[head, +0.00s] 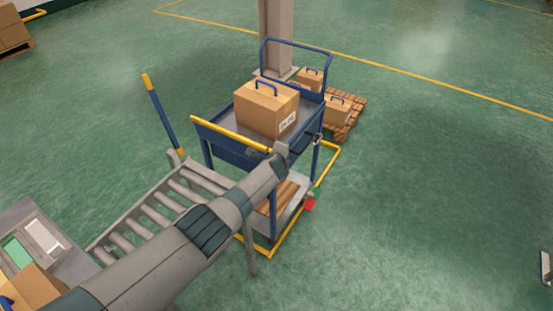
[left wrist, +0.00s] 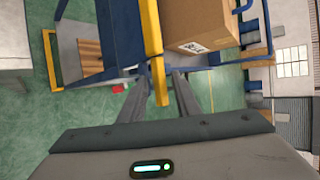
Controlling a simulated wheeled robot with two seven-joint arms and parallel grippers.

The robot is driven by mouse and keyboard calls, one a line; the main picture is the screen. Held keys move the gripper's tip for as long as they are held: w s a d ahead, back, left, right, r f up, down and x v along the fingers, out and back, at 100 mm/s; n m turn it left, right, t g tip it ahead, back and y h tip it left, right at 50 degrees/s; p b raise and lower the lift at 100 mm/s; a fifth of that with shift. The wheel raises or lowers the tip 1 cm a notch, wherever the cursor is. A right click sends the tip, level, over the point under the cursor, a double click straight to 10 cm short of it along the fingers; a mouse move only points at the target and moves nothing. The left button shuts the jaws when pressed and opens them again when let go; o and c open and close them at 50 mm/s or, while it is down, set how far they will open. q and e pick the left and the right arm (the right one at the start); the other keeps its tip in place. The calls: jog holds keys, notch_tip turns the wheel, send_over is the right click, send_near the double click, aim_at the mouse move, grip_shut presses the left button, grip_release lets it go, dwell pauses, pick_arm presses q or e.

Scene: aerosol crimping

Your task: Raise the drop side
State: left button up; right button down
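The blue cart (head: 318,158) stands ahead with a carton (head: 266,108) on its upper tray. The drop side (head: 230,147) is a blue panel along the cart's near edge with a yellow rail (head: 228,133) on top. How far it leans is hard to tell. My left gripper (head: 281,150) is at the rail's right end. In the left wrist view, the fingers of my left gripper (left wrist: 161,76) stand apart, with the end of the yellow rail (left wrist: 153,60) lined up between them. I cannot tell whether they touch it. My right gripper is not in view.
A roller conveyor (head: 160,207) lies left of the cart, with a blue and yellow post (head: 160,112) behind it. A yellow floor frame (head: 328,165) surrounds the cart's base. A pillar (head: 277,35) and a pallet (head: 351,118) with cartons stand behind.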

pick_arm(q)
jog(key=p+v, duration=0.3)
jog(key=v, duration=1.4)
jog(key=shift+s, duration=0.2)
dwell(0.4)
